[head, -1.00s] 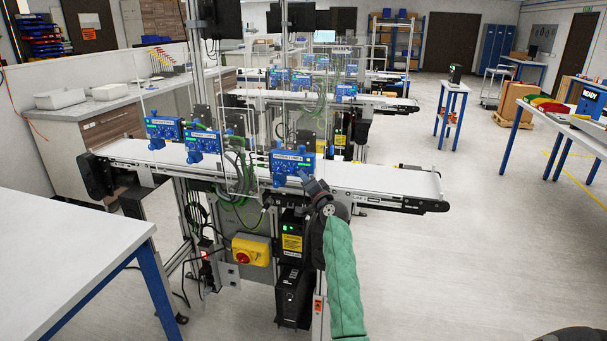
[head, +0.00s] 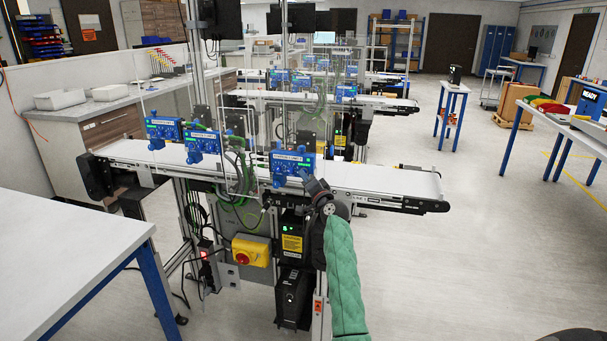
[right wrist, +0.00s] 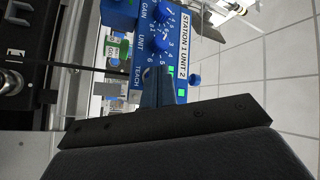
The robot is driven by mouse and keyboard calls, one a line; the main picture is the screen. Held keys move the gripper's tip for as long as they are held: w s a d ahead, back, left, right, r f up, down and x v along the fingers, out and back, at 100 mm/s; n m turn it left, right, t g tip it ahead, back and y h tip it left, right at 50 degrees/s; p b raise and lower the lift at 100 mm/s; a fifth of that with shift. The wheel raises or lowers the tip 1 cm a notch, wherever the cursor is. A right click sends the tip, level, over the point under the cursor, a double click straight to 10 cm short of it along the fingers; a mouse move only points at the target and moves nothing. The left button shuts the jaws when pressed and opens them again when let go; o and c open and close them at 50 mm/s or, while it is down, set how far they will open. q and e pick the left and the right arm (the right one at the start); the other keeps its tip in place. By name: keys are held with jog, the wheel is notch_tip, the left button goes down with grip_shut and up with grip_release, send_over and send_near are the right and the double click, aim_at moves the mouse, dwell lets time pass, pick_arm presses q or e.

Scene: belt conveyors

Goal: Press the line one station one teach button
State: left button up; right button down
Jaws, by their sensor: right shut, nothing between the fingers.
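The blue sensor box (head: 292,159) nearest my right arm is mounted over the front conveyor. In the right wrist view its label reads "STATION 1 UNIT 2" on the blue face (right wrist: 178,52), with GAIN and UNIT knobs and a TEACH marking (right wrist: 137,80). My right gripper (head: 304,176) is shut and empty, at the lower right of this box. In the right wrist view the fingertips (right wrist: 157,72) overlap the box face beside the TEACH marking. They hide the teach button, and I cannot tell whether they touch it. My left gripper is out of view.
Two more blue boxes (head: 164,129) (head: 203,143) stand left along the front conveyor (head: 375,179). Green cables hang between them. A yellow switch box with a red knob (head: 251,250) sits below. A white table (head: 60,250) is at front left; the floor at right is open.

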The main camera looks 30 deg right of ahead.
jog(key=shift+s+a, duration=0.55)
jog(key=shift+a, duration=0.05)
jog(key=shift+s+a+p, duration=1.15)
jog(key=shift+s+a, duration=0.45)
jog(key=shift+a, duration=0.3)
